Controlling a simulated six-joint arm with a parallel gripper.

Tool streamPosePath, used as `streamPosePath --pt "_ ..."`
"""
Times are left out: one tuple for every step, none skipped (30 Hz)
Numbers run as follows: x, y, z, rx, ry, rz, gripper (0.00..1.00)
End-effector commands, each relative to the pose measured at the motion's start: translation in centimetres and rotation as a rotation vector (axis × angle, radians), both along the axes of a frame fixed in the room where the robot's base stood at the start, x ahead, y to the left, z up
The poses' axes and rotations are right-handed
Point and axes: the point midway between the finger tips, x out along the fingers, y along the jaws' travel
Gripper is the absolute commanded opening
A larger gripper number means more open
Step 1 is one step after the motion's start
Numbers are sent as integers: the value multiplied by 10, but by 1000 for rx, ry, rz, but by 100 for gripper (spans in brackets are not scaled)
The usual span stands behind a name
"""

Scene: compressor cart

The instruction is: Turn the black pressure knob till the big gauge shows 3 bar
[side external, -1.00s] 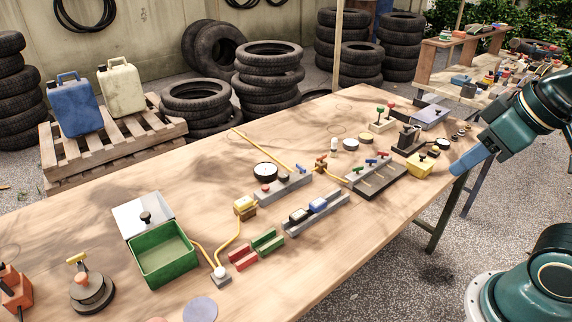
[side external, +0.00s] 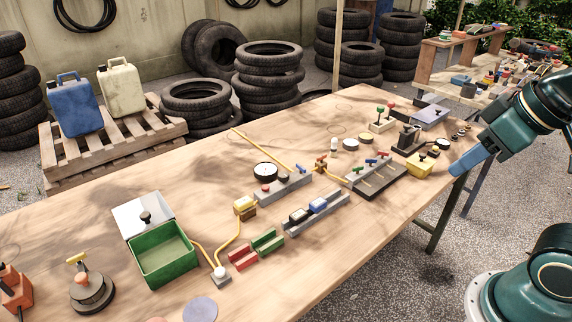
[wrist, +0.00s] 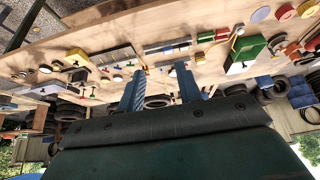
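The big gauge (side external: 265,172) has a black rim and a white face, and stands near the middle of the table in the side view. Its needle is too small to read. The black knob (side external: 283,177) sits just right of it on a grey block (side external: 290,187), with a red button (side external: 265,188) on the block's left end. My gripper (side external: 464,167) is far to the right, past the table's right edge and touching nothing. In the wrist view my gripper (wrist: 160,72) has its two blue fingers apart with nothing between them.
A yellow box (side external: 419,166) and a grey rack with levers (side external: 376,181) stand between my gripper and the knob. A rail with a blue block (side external: 318,206) lies in front of the gauge block. A yellow hose (side external: 260,148) runs behind. An open green box (side external: 165,255) stands left.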

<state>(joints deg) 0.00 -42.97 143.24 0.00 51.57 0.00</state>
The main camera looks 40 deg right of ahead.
Motion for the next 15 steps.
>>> streamPosePath --pt "0 0 0 0 0 0 46" --pt "1 0 0 0 0 1 52" --pt "2 0 1 -1 1 3 52" --pt "3 0 1 -1 1 5 52" --pt "4 0 2 -2 2 8 52" --pt "6 1 3 -3 4 13 52" --pt "9 1 4 -4 6 17 52" --pt "11 1 5 -6 8 22 52" --pt "15 1 7 -8 11 30 52" --pt "19 2 8 -10 13 38 52" --pt "23 2 10 -12 16 47 52" --pt "30 3 12 -16 19 61 52" --pt "35 3 14 -18 22 70 52" --pt "40 4 15 -21 25 81 52" --pt "48 4 17 -25 29 97 52"
